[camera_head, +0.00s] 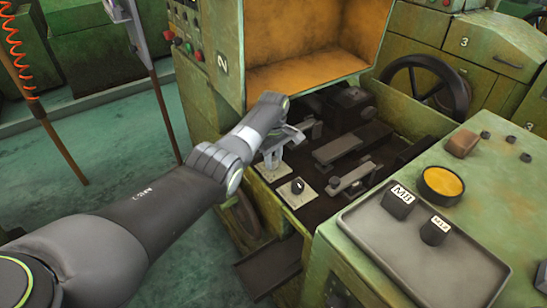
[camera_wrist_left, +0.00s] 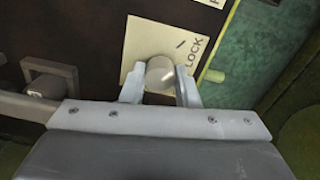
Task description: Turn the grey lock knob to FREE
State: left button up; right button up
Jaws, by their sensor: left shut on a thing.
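The grey lock knob (camera_wrist_left: 160,72) shows in the left wrist view as a rounded grey knob on a cream plate (camera_wrist_left: 136,45). The word LOCK and a short black line are printed on the plate, to the knob's right and upper right. My left gripper (camera_wrist_left: 160,88) is shut on the knob, one finger on each side. In the head view my left gripper (camera_head: 272,160) reaches down to the cream plate (camera_head: 273,176) at the machine's near edge, and its fingers hide the knob. FREE is not readable in either view. My right gripper is not in view.
A black knob (camera_head: 297,186) on a second cream plate stands just right of my gripper. Dark bars and clamps (camera_head: 337,149) fill the machine bed behind. A raised orange-lined guard (camera_head: 310,70) stands above. A grey tray (camera_head: 420,255) holds blocks marked M8 and M12.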

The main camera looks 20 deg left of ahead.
pick_arm(q)
jog(key=shift+r+m+p, duration=0.1)
jog(key=shift+m+p, duration=0.25)
jog(key=shift+m, duration=0.85)
jog(key=m, duration=0.3)
jog(key=shift+m+p, duration=0.3)
jog(key=shift+p, duration=0.05)
jog(key=m, duration=0.3)
jog(key=shift+m, duration=0.3)
jog(key=m, duration=0.3)
jog(key=shift+m, duration=0.4)
jog(key=m, duration=0.5)
jog(key=shift+m, duration=2.3)
jog(key=o, duration=1)
